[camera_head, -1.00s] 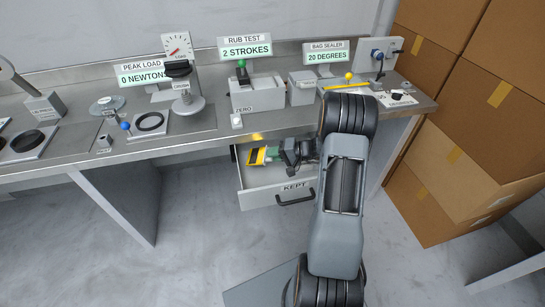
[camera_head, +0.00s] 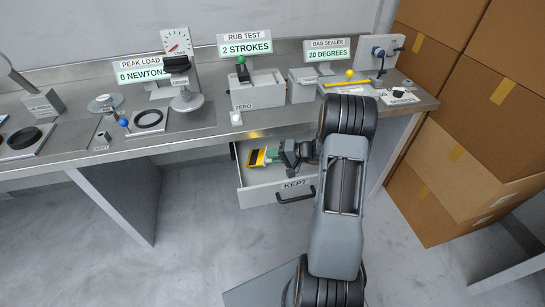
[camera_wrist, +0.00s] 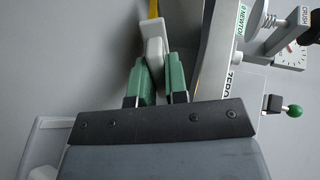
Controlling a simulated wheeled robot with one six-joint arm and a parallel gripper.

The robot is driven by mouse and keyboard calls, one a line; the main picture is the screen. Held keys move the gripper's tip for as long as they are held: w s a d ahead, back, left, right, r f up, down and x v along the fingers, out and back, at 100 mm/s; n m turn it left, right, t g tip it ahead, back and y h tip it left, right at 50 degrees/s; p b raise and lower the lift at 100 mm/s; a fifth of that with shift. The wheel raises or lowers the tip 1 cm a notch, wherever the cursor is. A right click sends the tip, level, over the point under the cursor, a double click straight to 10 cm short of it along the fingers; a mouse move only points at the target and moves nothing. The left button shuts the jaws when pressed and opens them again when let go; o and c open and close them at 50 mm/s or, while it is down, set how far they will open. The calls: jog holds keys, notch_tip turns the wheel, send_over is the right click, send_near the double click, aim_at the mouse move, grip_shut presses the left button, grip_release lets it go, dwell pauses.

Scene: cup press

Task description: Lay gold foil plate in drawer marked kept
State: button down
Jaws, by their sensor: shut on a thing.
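The drawer (camera_head: 252,198) marked KEPT stands open below the front edge of the bench. My gripper (camera_head: 272,155) is over the open drawer, reached in from the right. Its green fingers are shut on a pale grey block with a yellow-gold piece at its far end, which looks like the gold foil plate (camera_head: 255,159). In the wrist view, my gripper (camera_wrist: 156,70) has the grey block between its fingers, and the gold plate (camera_wrist: 154,9) shows edge-on at the top. I cannot tell whether the plate touches the drawer floor.
The bench (camera_head: 200,138) overhangs the back of the drawer. A white ZERO button (camera_head: 236,118) and the rub test box (camera_head: 258,92) stand above it. Cardboard boxes (camera_head: 445,175) are stacked at the right. A small yellow patch, perhaps a reflection, shows on the bench edge.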

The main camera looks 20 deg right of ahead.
jog(key=shift+f, duration=0.1)
jog(key=c, duration=1.1)
grip_release()
jog(key=shift+f, duration=0.1)
